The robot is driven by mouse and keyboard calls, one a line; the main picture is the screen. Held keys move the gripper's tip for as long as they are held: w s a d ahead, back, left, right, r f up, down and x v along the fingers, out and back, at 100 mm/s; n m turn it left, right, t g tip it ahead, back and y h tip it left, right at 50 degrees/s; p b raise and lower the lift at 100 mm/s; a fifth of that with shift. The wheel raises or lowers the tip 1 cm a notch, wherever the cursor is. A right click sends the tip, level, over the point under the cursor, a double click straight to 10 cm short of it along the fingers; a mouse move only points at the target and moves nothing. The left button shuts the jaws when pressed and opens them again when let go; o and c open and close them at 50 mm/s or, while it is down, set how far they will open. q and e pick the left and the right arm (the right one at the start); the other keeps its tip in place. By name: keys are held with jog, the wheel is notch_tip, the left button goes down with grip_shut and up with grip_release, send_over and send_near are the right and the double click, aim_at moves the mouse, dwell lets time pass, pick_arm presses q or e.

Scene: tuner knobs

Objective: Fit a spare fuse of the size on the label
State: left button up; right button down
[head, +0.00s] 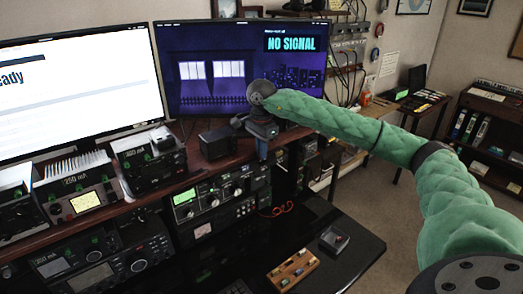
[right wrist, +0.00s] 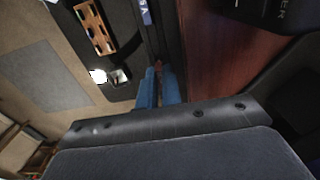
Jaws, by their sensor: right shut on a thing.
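My right gripper (head: 262,150) is at the front edge of the wooden shelf, below the NO SIGNAL screen. In the right wrist view its blue fingers (right wrist: 158,90) are close together, shut on a small reddish thing (right wrist: 158,66) at their tips. That thing is mostly hidden and too small to name surely. A wooden block with several small coloured pieces (head: 293,270) lies on the black desk; it also shows in the right wrist view (right wrist: 96,27). My left gripper is out of view.
A small dark open box (head: 334,240) sits on the desk right of the block. Radio sets (head: 212,195) stand under the shelf (head: 240,152). A dark box (head: 216,143) stands on the shelf near my gripper. A red wire (head: 277,209) hangs below. The desk's middle is clear.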

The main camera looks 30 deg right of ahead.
jog(key=shift+f+b, duration=0.85)
jog(key=shift+f, duration=0.15)
jog(key=c, duration=1.5)
grip_release()
jog(key=shift+r+b, duration=0.4)
jog(key=shift+r, duration=0.15)
jog(key=shift+r+b, duration=1)
jog(key=shift+r, duration=2.4)
